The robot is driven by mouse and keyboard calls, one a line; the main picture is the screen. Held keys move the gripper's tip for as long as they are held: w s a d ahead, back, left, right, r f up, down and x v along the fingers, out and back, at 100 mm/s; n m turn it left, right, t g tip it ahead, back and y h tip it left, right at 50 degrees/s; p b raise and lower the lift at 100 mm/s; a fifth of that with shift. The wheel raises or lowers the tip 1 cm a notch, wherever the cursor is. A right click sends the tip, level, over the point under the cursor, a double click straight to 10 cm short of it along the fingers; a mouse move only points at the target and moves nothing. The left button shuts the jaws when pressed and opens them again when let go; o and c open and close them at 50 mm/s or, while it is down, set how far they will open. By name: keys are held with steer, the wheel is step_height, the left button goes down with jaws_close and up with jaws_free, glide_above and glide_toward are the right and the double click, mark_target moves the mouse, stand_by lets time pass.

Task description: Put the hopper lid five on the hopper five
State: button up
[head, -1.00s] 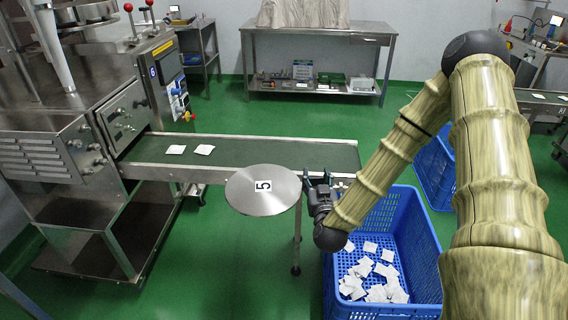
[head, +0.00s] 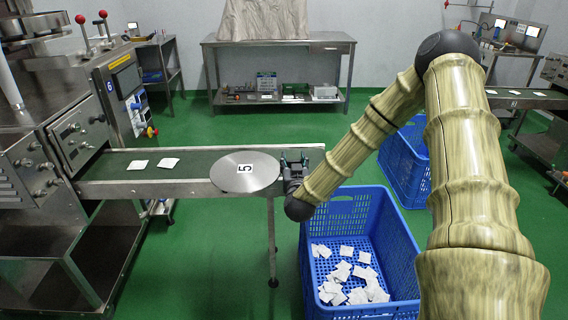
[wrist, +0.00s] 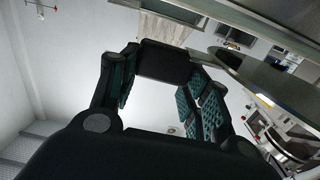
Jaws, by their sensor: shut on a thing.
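Hopper lid five, a round flat grey metal disc (head: 222,174) with a white "5" label, is in the middle of the head view. It is held out roughly level, and in the picture it overlaps the conveyor's right end. My gripper (head: 293,160) is shut on the lid at its right edge. In the wrist view my gripper's fingers (wrist: 165,90) show, but I cannot tell the lid there for certain. I cannot make out a hopper marked five. A steel hopper part (head: 35,28) is cut off at the top left, above a machine labelled "6".
The steel packing machine (head: 85,125) stands at the left. Its green conveyor (head: 110,167) carries two teabags. A blue crate (head: 400,250) with several teabags is below my arm, and another blue crate (head: 405,160) is behind. A steel table (head: 280,45) stands at the back. Green floor is clear between.

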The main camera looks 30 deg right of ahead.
steer(key=w, duration=0.2)
steer(key=w+d, duration=0.1)
steer(key=w, duration=0.3)
steer(key=shift+w+d+f+b, duration=0.2)
steer(key=shift+w+f+b, duration=0.1)
steer(key=shift+w+f, duration=0.1)
steer(key=shift+f+b, duration=0.35)
steer(key=shift+f, duration=1.35)
steer(key=o, duration=1.3)
steer(key=shift+o, duration=0.2)
steer(key=shift+s, duration=0.1)
